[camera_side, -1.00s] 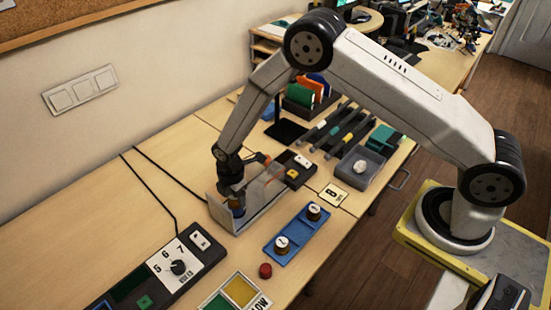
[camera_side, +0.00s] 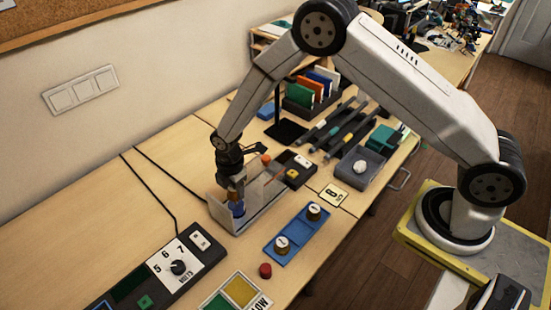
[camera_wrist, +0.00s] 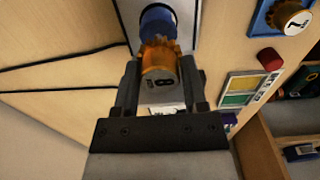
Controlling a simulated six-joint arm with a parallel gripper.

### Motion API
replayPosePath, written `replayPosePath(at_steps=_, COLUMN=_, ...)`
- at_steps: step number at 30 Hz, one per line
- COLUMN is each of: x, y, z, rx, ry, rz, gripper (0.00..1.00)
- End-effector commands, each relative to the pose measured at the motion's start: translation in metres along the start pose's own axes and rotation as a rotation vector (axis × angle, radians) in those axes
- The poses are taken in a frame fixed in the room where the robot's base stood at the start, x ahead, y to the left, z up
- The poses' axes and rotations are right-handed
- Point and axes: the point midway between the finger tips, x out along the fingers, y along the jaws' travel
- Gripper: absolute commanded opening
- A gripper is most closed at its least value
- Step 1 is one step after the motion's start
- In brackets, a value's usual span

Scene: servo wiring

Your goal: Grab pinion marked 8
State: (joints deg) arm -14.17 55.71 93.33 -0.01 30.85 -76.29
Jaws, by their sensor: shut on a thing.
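The pinion (camera_wrist: 160,75) has a brass-coloured toothed body and a grey end with what looks like an 8. It sits between the two fingers of my gripper (camera_wrist: 161,88), which is shut on it. A blue cylindrical part (camera_wrist: 157,24) shows just beyond the pinion; I cannot tell whether they touch. In the side view my gripper (camera_side: 236,181) points down over the near end of a clear-walled grey tray (camera_side: 219,212). The blue part (camera_side: 238,209) stands there below the fingers.
A red button (camera_side: 265,270) and a control panel (camera_side: 160,272) with a dial are nearer. A small box (camera_side: 294,170) with buttons and a grey bin (camera_side: 357,172) are behind.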

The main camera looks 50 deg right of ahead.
Motion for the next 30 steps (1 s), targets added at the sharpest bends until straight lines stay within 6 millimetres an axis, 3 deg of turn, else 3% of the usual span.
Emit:
replayPosePath(at_steps=15, x=-0.059, y=-0.052, z=0.01, rx=0.0, ry=0.0, rz=-0.001, gripper=0.0)
replayPosePath(at_steps=30, x=-0.088, y=-0.119, z=0.023, rx=0.0, ry=0.0, rz=-0.001, gripper=0.0)
